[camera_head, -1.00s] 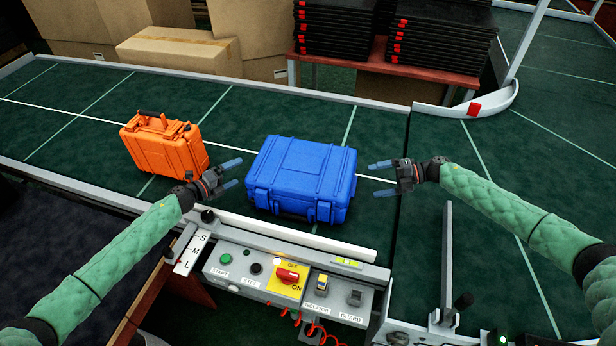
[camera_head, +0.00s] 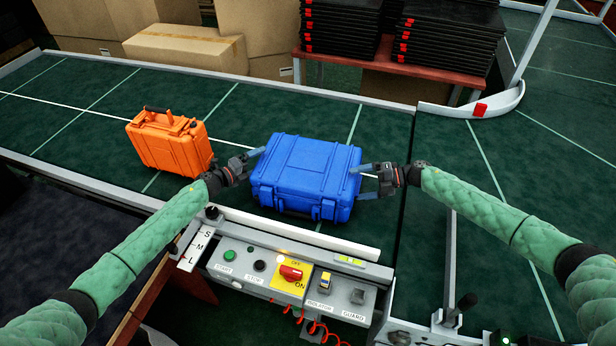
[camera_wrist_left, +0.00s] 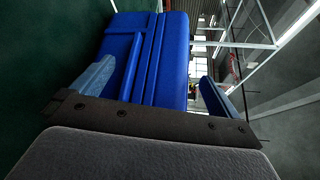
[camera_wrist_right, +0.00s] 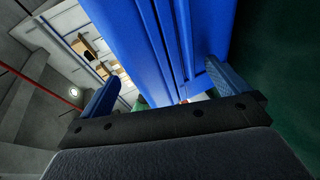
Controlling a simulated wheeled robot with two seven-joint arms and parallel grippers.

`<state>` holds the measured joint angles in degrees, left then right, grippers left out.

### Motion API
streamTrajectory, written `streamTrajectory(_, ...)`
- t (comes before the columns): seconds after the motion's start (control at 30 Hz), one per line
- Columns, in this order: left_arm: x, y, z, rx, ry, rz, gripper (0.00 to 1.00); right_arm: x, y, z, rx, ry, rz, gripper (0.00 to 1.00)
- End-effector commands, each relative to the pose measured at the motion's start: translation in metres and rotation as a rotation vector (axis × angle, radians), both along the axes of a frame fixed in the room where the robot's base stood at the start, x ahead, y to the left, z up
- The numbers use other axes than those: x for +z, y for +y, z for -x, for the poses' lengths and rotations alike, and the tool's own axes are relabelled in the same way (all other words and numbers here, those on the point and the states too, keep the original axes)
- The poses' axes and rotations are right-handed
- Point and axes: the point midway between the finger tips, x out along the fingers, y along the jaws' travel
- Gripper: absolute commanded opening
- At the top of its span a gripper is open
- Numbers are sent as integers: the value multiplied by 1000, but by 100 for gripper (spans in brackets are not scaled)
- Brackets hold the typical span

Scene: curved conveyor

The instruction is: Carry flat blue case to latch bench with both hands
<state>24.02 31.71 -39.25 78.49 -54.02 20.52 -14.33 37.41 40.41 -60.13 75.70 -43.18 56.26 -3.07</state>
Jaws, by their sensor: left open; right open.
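The flat blue case (camera_head: 305,172) lies on the green conveyor, its latch side facing me. My left gripper (camera_head: 252,163) is open at the case's left end. In the left wrist view the case (camera_wrist_left: 150,55) fills the space ahead of and between the left fingers (camera_wrist_left: 165,88). My right gripper (camera_head: 368,182) is open at the case's right end. In the right wrist view the case (camera_wrist_right: 165,45) reaches between the right fingers (camera_wrist_right: 160,85). I cannot tell whether any finger touches the case. No latch bench can be made out for certain.
An orange case (camera_head: 168,143) stands on the conveyor left of my left gripper. A control panel (camera_head: 290,275) with switches is at the front edge. Stacked black trays (camera_head: 440,38) and cardboard boxes (camera_head: 185,48) are behind. The belt to the right (camera_head: 490,150) is clear.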

Motion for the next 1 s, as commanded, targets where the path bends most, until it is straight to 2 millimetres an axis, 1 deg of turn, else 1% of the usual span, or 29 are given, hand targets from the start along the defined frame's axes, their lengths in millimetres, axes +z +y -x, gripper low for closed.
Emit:
streamTrajectory(0.3,-1,-1,-1,0,1,-1,100,-1,2,0,-1,0,0,100)
streamTrajectory(0.33,-1,-1,-1,0,1,-1,98,-1,2,0,-1,0,0,98)
streamTrajectory(0.47,-1,-1,-1,0,1,-1,72,-1,2,0,-1,0,0,72)
streamTrajectory(0.5,-1,-1,-1,0,1,-1,65,-1,2,0,-1,0,0,65)
streamTrajectory(0.57,-1,-1,-1,0,1,-1,53,0,2,0,-1,0,0,53)
streamTrajectory(0.6,-1,-1,-1,0,1,-1,45,-1,2,0,-1,0,0,45)
streamTrajectory(0.67,-1,-1,-1,0,1,-1,33,-1,2,0,-1,0,0,33)
streamTrajectory(0.7,-1,-1,-1,0,1,-1,25,-1,2,0,-1,0,0,25)
streamTrajectory(0.8,-1,-1,-1,0,1,-1,7,-1,2,0,-1,0,0,8)
streamTrajectory(1.0,1,-1,-2,0,-1,0,7,1,3,-1,-1,-1,-2,8)
